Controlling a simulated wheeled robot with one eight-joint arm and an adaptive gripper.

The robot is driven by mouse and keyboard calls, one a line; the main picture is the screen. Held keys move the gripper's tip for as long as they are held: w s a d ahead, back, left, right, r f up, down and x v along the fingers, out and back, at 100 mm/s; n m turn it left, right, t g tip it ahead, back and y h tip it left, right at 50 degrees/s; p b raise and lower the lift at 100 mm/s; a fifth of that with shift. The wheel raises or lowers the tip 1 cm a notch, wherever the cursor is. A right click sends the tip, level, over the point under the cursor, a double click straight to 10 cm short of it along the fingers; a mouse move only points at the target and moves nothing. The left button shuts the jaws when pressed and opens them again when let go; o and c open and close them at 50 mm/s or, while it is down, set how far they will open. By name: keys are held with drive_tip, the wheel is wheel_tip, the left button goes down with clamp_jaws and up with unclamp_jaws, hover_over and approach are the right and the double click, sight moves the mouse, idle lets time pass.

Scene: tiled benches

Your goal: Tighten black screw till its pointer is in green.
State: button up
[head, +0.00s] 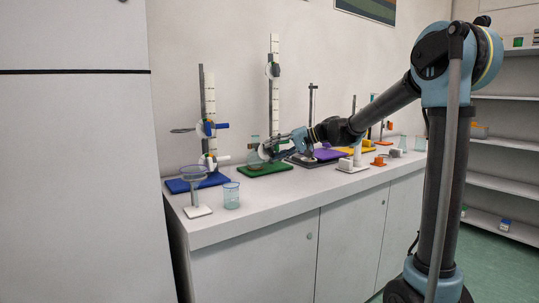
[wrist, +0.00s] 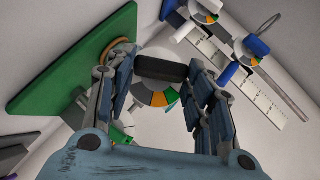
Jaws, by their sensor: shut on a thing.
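The black screw (wrist: 160,71) shows in the wrist view as a short dark bar across a round dial (wrist: 158,97). I cannot make out where the pointer stands. My gripper (wrist: 161,60) has one finger at each end of the bar and is shut on the black screw. In the head view my gripper (head: 267,148) is low at the stand with the green base (head: 264,171), and the screw is too small to tell there. The green base also shows in the wrist view (wrist: 75,55).
Left of it is a stand with a blue base (head: 185,186), with blue and white knobs. A glass funnel on a holder (head: 197,211) and a beaker (head: 231,195) stand in front. The bench front (head: 280,205) is clear.

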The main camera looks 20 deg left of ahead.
drive_tip(key=shift+w+d+f, duration=0.1)
drive_tip(key=shift+f, duration=0.05)
drive_tip(key=shift+d+f+m+g+y, duration=0.15)
drive_tip(key=shift+m+g+y, duration=0.15)
drive_tip(key=shift+m+y, duration=0.45)
drive_tip(key=shift+w+f+y, duration=0.1)
drive_tip(key=shift+f+y, duration=0.05)
drive_tip(key=shift+y, duration=0.1)
drive_tip(key=shift+f+m+g+y, duration=0.1)
drive_tip(key=shift+m+g+y, duration=0.2)
drive_tip(key=shift+m+y, duration=0.4)
drive_tip(key=shift+f+m+y, duration=0.1)
drive_tip(key=shift+m+y, duration=0.15)
drive_tip(key=shift+y, duration=0.05)
drive_tip(key=o, duration=1.2)
drive_tip(key=shift+o, duration=0.2)
